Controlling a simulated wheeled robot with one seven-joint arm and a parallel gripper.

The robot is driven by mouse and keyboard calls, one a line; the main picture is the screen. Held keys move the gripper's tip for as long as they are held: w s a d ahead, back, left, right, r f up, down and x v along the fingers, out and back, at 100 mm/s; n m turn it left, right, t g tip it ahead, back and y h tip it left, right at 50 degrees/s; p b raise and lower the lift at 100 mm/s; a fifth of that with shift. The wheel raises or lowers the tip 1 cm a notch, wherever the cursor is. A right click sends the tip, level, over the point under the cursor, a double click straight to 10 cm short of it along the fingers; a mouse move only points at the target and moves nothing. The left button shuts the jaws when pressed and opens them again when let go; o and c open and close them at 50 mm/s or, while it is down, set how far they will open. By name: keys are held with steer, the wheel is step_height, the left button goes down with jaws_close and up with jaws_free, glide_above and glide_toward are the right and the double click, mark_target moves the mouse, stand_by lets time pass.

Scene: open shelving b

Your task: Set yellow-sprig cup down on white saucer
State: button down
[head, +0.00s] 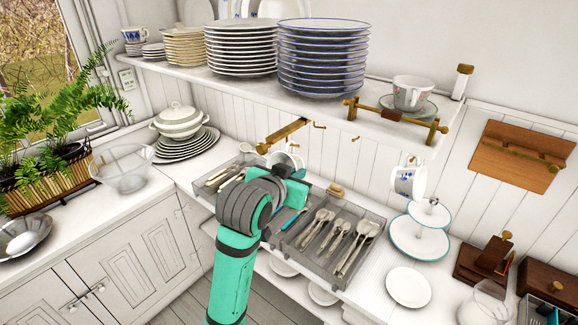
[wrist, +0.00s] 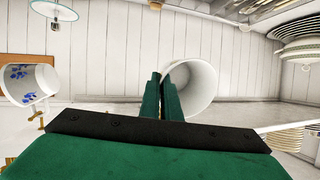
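My gripper (head: 287,172) is shut on a white cup (wrist: 198,84), with its dark green fingers (wrist: 168,96) on either side of the cup's wall near the rim. The cup is tilted, its open mouth facing the wrist camera. In the head view the cup (head: 286,158) is partly hidden by my gripper, held above the cutlery tray, below the wall shelf. No yellow sprig shows on its visible parts. A plain white saucer (head: 408,287) lies empty on the counter at the lower right, well apart from my gripper.
A two-tier stand (head: 418,247) stands just behind the saucer. A blue-flowered cup (head: 407,181) hangs above it. The cutlery tray (head: 364,250) lies left of the saucer; wooden boxes (head: 483,262) and a clear bowl (head: 487,305) are to its right. The shelf (head: 240,87) overhead holds plate stacks.

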steer(key=shift+r, duration=0.15)
stand_by(0.4)
steer(key=shift+r, duration=0.5)
steer(key=shift+d, duration=0.1)
steer(key=s+d, duration=0.2)
steer(key=d, duration=0.1)
steer(key=shift+s+d, duration=0.15)
stand_by(0.9)
steer(key=shift+s, duration=0.1)
steer(key=shift+s+d, duration=0.25)
steer(key=shift+d, duration=0.05)
